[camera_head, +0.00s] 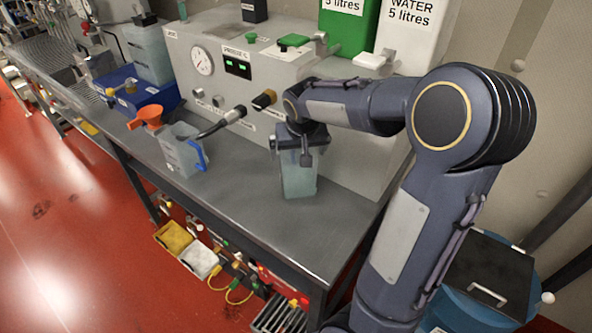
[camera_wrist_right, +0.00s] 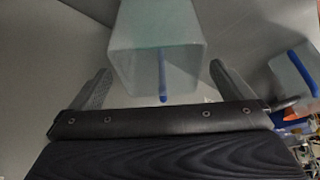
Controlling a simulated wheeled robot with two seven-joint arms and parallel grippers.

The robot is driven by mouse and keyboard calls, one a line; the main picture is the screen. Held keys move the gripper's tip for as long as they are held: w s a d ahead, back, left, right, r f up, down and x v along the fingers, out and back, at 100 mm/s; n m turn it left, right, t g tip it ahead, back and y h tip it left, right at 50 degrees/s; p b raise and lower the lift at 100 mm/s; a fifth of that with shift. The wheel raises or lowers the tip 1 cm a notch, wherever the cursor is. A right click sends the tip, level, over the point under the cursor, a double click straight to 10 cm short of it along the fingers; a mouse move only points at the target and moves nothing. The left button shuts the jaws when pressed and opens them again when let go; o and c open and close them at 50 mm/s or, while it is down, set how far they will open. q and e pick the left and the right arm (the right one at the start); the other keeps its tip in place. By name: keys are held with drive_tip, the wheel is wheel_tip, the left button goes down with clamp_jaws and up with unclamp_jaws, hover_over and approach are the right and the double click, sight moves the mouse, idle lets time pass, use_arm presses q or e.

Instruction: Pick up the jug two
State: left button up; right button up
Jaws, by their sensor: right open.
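A clear, greenish jug (camera_head: 299,181) stands upright on the metal bench, below my right gripper (camera_head: 301,148). In the right wrist view this jug (camera_wrist_right: 157,48) shows large, with a blue strip on its near side, between the two spread fingers of my right gripper (camera_wrist_right: 162,85). The gripper is open, and I cannot tell if a finger touches the jug. A second clear jug (camera_head: 178,155) with a blue handle stands to the left on the bench; it seems to show at the right wrist view's edge (camera_wrist_right: 290,75). I cannot read which one is jug two. My left gripper is not in view.
A grey machine (camera_head: 238,62) with a gauge and display stands behind the jugs. A black nozzle (camera_head: 232,116) reaches toward the second jug. An orange funnel (camera_head: 147,117) and a blue box (camera_head: 130,95) are farther left. The bench front (camera_head: 255,220) is clear.

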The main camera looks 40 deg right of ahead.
sight(297, 159)
drive_tip(key=p+x, duration=0.1)
drive_tip(key=x, duration=0.4)
drive_tip(key=shift+w+d+f, duration=0.1)
drive_tip(key=shift+f, duration=0.15)
drive_tip(key=shift+r, duration=0.15)
drive_tip(key=c, duration=1.3)
